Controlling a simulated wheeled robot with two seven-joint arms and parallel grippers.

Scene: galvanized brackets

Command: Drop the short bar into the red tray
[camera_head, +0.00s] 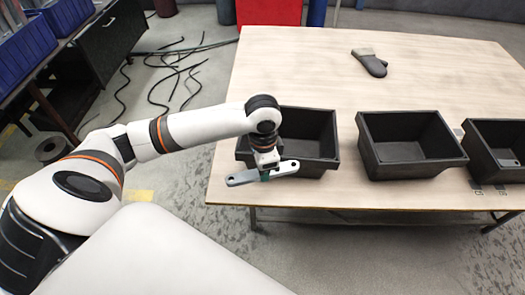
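A grey metal bar (242,179) with rounded ends hangs level at my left gripper (266,174), which grips it near its middle. The bar is in front of the near side of the left black bin (310,121), near the table's front edge. A bit of green shows at the gripper's fingers. No red tray is seen on the table; the bins there are black. A red object (268,12) stands behind the table's far edge, cut off by the top of the view. My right gripper is not in view.
A middle black bin (372,165) and a right black bin (480,165) stand along the table (300,75). A dark oven mitt (371,63) lies near the back. Cables (180,65) lie on the floor at left, by blue crates (25,50). The table's middle is clear.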

